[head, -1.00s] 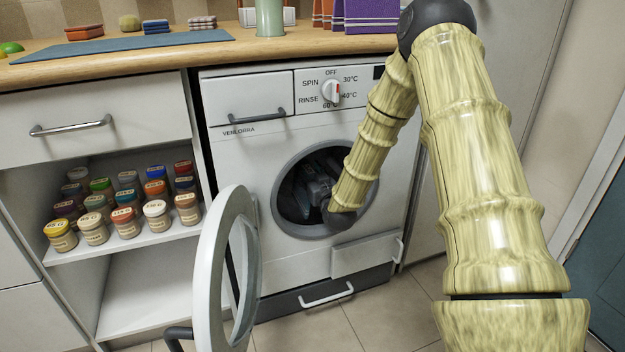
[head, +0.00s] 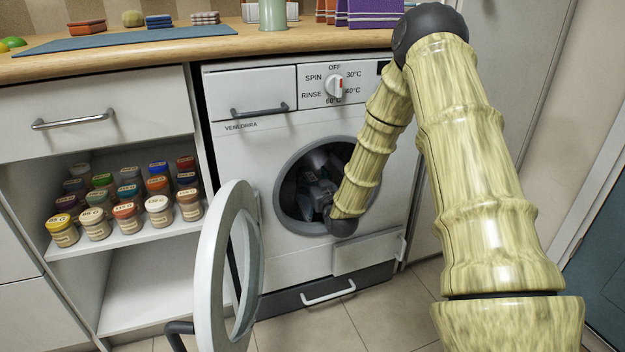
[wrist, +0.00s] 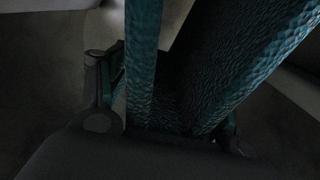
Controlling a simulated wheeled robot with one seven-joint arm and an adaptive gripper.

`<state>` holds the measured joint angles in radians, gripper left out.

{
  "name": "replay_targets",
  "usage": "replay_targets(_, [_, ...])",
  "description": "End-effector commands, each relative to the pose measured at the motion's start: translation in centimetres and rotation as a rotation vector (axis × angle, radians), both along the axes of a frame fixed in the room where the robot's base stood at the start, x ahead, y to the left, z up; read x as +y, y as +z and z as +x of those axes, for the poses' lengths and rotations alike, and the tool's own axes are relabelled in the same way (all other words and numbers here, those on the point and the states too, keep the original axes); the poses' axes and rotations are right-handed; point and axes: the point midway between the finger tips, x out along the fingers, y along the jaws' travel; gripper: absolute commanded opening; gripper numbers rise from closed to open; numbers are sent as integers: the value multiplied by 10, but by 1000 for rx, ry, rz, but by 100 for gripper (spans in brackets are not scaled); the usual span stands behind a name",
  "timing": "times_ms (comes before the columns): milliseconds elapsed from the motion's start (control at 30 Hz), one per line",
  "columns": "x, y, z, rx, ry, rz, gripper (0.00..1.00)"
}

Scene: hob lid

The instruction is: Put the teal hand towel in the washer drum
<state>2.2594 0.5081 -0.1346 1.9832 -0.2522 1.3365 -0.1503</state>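The teal hand towel (wrist: 240,70) fills much of the wrist view, in folds between and in front of the fingers. In the head view my gripper (head: 318,185) is inside the round opening of the washer drum (head: 290,195), with my wrist at the opening's lower right.
The open door stands close to the left of the opening. A shelf of several spice jars (head: 126,219) is left of the washer.

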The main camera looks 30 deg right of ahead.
Motion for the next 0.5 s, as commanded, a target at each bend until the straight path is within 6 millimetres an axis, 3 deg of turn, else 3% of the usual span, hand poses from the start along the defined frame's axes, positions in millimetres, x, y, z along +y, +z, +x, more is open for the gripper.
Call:
replay_targets(333, [1, -1, -3, 2, 0, 0, 66])
replay_targets(500, [5, -1, -20, 2, 0, 0, 66])
